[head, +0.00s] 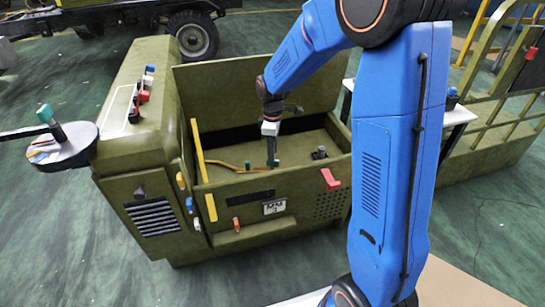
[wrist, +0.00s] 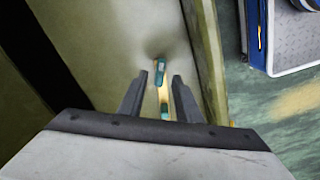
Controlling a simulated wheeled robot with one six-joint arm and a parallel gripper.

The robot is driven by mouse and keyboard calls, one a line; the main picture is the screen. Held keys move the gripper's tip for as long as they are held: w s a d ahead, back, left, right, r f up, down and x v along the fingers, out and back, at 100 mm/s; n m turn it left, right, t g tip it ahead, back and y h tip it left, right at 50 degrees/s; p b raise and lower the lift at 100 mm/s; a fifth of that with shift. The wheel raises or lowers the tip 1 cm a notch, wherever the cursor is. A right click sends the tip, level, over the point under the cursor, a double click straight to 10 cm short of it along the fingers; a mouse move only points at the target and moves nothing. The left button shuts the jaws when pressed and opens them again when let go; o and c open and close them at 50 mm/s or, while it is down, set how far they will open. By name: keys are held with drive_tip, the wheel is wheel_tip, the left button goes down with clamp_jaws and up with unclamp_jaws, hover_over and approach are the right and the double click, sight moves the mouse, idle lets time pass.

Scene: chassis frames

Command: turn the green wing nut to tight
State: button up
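My gripper (wrist: 160,79) is open, with its two dark fingers apart and nothing held between them. In the head view my gripper (head: 272,160) points down into the open bay of an olive-green machine. A small green piece (head: 278,162) shows right at the fingertips there. In the wrist view an elongated teal-green piece, probably the wing nut (wrist: 160,68), lies just beyond the fingertips, apart from them. A second teal piece (wrist: 165,112) with a yellow part shows in the gap between the fingers. Whether the nut is tight cannot be told.
The bay's front wall (head: 285,187) stands close to my gripper. A yellow hose (head: 228,166) runs along the bay to a small teal end. A dark fitting (head: 320,153) stands to the right. A raised lid (head: 220,90) stands behind, and a yellow bar (head: 199,150) at left.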

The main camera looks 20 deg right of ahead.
sight(273, 164)
drive_tip(key=shift+f, duration=1.45)
clamp_jaws()
